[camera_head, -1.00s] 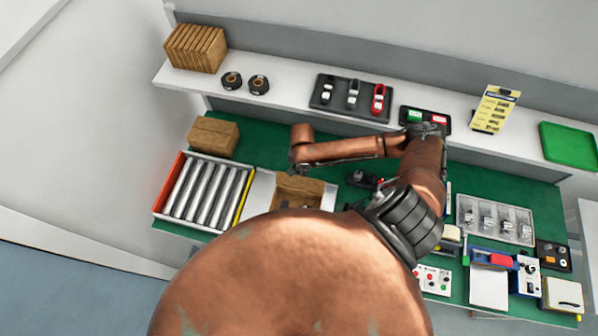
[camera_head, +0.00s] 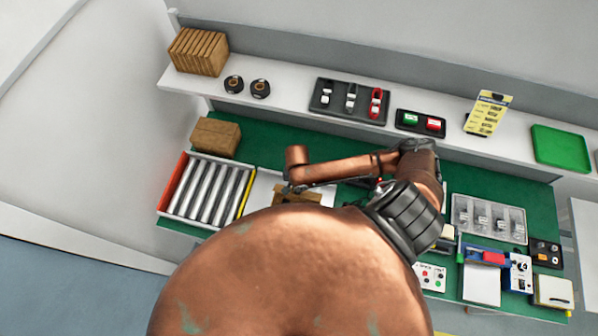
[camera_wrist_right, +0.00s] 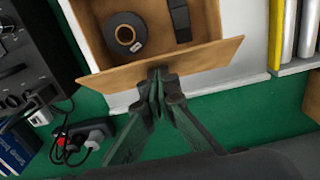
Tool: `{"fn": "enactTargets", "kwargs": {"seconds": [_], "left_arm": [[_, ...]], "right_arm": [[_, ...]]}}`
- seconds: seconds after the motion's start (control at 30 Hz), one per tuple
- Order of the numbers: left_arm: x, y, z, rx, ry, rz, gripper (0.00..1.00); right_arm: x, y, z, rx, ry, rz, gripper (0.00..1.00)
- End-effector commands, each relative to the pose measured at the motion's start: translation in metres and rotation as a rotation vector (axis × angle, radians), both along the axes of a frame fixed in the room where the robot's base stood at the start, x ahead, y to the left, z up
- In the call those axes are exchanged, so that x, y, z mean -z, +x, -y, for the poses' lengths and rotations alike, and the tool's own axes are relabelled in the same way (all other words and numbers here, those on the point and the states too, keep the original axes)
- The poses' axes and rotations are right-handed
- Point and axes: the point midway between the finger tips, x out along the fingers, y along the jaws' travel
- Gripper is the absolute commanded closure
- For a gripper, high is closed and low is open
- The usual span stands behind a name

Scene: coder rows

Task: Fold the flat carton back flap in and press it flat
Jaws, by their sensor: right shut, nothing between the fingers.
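The open brown carton (camera_wrist_right: 151,12) shows at the top of the right wrist view. Its flap (camera_wrist_right: 205,56) sticks out from the near wall as a tan panel. A dark roll (camera_wrist_right: 124,35) and a black bar-like item (camera_wrist_right: 180,18) lie inside. My right gripper (camera_wrist_right: 157,78) is shut and empty, with its fingertips at the flap's edge; I cannot tell whether they touch it. In the head view the carton (camera_head: 300,197) is largely hidden behind my right arm. My left gripper is not in view.
A roller tray (camera_head: 207,187) with a yellow edge stands left of the carton. A closed brown box (camera_head: 214,137) is behind it. In the wrist view, a dark device (camera_wrist_right: 35,50) and cables with plugs (camera_wrist_right: 75,140) lie on the left. Green mat shows between.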

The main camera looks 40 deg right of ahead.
Motion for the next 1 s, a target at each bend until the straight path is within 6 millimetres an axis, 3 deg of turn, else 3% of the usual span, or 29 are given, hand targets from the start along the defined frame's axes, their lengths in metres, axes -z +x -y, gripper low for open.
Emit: {"fn": "enactTargets", "kwargs": {"seconds": [0.5,1.0], "left_arm": [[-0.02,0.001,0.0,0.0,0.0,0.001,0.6],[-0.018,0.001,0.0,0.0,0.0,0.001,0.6]], "right_arm": [[-0.001,-0.02,-0.025,0.0,0.001,-0.001,1.0],[0.005,-0.021,-0.027,0.0,0.001,-0.001,1.0]]}}
